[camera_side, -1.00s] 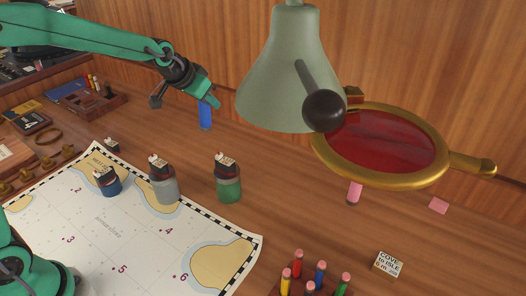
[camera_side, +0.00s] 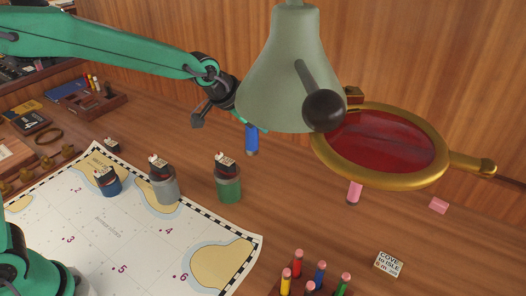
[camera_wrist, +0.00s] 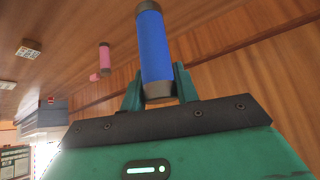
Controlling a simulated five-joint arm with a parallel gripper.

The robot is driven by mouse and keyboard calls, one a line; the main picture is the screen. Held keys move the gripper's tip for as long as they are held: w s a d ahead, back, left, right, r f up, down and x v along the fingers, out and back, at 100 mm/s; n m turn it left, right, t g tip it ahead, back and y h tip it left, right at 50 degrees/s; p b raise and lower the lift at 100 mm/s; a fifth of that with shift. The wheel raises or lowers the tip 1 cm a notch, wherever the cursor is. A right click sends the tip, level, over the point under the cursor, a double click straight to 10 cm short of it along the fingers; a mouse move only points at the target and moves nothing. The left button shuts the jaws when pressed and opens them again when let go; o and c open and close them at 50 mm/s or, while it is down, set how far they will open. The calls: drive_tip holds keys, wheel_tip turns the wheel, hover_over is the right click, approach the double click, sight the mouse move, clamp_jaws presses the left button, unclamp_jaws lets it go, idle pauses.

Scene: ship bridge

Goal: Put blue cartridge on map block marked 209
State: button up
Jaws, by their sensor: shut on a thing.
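In the wrist view the blue cartridge (camera_wrist: 154,42) stands between the two green fingers of my gripper (camera_wrist: 157,88). No number 209 is readable. Small white labels top a dark block (camera_side: 112,147) at the chart's far corner, a blue pot (camera_side: 110,187), a grey pot (camera_side: 165,190) and a green pot (camera_side: 229,190); they are too small to read.
The green lamp shade (camera_side: 285,75) and the brass-rimmed magnifier (camera_side: 442,165) stand close on the right. A pink cartridge (camera_side: 354,193) stands below the magnifier. A rack of coloured cartridges (camera_side: 321,274) is at front. The chart (camera_side: 130,240) covers the left. Bare table lies between.

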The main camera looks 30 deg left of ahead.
drive_tip(key=s+d+f+m+h, duration=0.1)
drive_tip(key=d+f, duration=0.1)
drive_tip(key=d, duration=1.1)
drive_tip(key=s+d+f+m+g+h, duration=0.1)
drive_tip(key=d+f+m, duration=0.1)
drive_tip(key=d, duration=1)
drive_tip(key=s+d+f+m+g+h, duration=0.1)
drive_tip(key=s+d+f+m, duration=0.1)
drive_tip(key=d, duration=1.1)
drive_tip(key=shift+d+f+h, duration=0.3)
drive_tip(key=shift+d+f, duration=0.05)
drive_tip(key=shift+f, duration=0.15)
drive_tip(key=shift+f, duration=0.15)
drive_tip(key=shift+f, duration=2.4)
drive_tip(key=shift+f, duration=0.1)
drive_tip(key=o, duration=1)
drive_tip(key=shift+f, duration=0.1)
